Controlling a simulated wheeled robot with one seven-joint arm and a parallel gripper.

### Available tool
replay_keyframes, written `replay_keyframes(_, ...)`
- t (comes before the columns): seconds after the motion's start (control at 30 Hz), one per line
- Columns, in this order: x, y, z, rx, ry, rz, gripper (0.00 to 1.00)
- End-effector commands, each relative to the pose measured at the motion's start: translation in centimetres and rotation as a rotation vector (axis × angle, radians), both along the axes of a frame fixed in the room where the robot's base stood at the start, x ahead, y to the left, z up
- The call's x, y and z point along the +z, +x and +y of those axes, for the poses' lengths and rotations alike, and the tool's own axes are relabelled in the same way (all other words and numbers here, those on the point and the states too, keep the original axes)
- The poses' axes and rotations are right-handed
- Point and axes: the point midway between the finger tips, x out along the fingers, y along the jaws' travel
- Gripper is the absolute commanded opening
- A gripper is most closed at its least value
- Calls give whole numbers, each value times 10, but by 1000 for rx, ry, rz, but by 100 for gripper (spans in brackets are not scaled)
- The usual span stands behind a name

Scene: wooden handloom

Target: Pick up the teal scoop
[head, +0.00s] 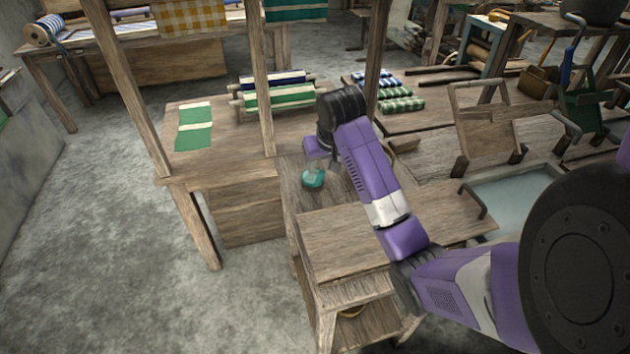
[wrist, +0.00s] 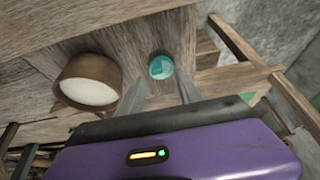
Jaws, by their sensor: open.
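The teal scoop (head: 312,180) rests on the small wooden surface between the post and my arm in the head view. In the wrist view the scoop (wrist: 161,67) is a small round teal shape just past the fingertips, roughly between them. My gripper (wrist: 162,82) is open, with one grey finger on each side of the scoop's line and nothing held. In the head view my gripper (head: 314,166) points down over the scoop and partly covers it. I cannot tell whether the fingers touch it.
A brown round bowl with white contents (wrist: 88,84) stands left of the fingers in the wrist view. A wooden post (head: 262,85) rises close behind the scoop. Rolls of green and blue cloth (head: 280,97) lie behind. A water basin (head: 512,200) is to the right.

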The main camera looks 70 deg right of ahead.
Motion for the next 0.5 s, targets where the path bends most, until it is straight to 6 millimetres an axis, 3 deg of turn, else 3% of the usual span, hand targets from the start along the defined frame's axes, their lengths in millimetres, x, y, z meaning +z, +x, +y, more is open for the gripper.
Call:
replay_keyframes(0.17,-10,-5,0,-8,23,31,42)
replay_keyframes(0.5,-43,6,-13,-8,23,31,42)
